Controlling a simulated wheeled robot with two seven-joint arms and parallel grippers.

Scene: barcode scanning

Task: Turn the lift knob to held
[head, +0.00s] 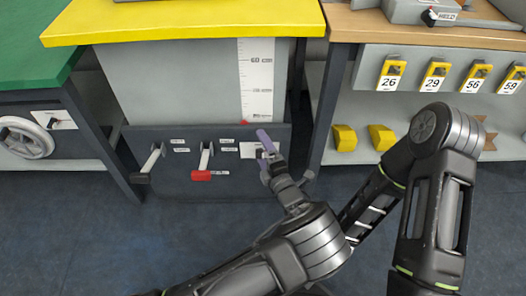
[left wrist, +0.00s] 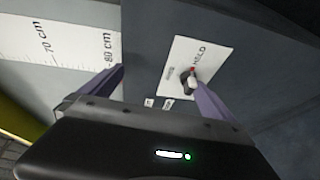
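The knob (left wrist: 188,82), dark and pale with a red mark, sits on a white plate (left wrist: 177,55) in the left wrist view. The plate bears the word HELD and a second, smaller label that I cannot read. In the head view the plate (head: 247,150) is on the grey front panel below the ruler, and my gripper mostly hides the knob. My left gripper (head: 266,149) is at the plate with its purple fingers apart. In the left wrist view its right finger (left wrist: 210,104) is close beside the knob; I cannot tell whether they touch. My right gripper is out of view.
Left of the plate are a black-ended lever (head: 150,163) and a red-ended lever (head: 203,163). Above is a yellow top (head: 190,20) with a vertical ruler (head: 256,80). Another small knob (head: 430,16) labelled HELD is on a grey box at top right. Yellow numbered tags hang at right.

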